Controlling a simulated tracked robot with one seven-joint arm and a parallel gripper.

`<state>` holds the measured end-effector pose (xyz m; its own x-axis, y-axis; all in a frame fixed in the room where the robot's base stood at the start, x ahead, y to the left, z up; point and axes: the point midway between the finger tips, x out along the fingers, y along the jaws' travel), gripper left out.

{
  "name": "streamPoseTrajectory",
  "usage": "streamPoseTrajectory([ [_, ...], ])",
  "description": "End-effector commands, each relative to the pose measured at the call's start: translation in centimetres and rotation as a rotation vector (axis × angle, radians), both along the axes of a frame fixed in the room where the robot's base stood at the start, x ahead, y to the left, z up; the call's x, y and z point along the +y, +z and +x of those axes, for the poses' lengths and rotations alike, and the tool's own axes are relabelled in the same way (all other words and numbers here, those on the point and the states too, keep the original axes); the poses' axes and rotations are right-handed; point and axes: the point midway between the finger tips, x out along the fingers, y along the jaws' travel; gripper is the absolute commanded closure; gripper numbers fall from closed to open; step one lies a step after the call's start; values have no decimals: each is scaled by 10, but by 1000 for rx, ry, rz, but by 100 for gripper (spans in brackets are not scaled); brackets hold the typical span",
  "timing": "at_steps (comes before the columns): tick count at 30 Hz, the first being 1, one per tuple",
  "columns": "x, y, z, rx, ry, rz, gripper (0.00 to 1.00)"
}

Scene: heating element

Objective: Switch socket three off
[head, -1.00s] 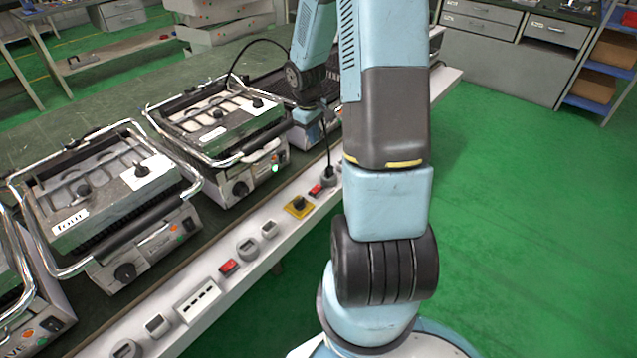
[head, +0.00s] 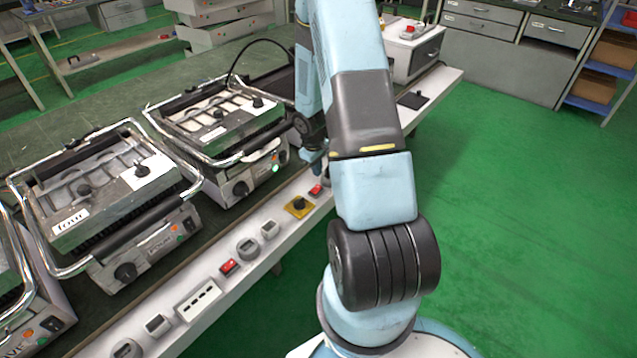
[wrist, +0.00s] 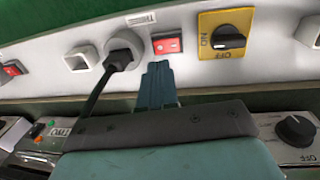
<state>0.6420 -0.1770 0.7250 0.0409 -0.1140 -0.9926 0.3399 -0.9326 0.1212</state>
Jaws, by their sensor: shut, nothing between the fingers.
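In the wrist view the socket panel carries a label that reads THREE (wrist: 140,18), upside down. Beneath it is a round socket (wrist: 122,50) with a black plug and cable in it. A red rocker switch (wrist: 167,44) sits just right of this socket. The same red switch (head: 316,191) shows in the head view on the white bench-edge panel. My gripper (wrist: 157,72) is shut and empty, its tips just below the red switch in the wrist picture; I cannot tell whether they touch it. In the head view my gripper (head: 314,170) is just above the switch and partly hides the plug.
A yellow rotary switch (wrist: 226,34) sits right of the red switch in the wrist view, close by. Another red switch (wrist: 12,70) is at the far left. Contact grills (head: 215,120) stand on the bench behind the panel. The green floor to the right is clear.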

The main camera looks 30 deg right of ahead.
Motion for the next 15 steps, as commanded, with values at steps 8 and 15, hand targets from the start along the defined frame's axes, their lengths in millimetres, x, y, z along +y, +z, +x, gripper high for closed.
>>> streamPoseTrajectory([
  [8, -4, -39, 1, 2, 1, 0, 100],
  [15, -7, -63, 2, 1, 0, 0, 100],
])
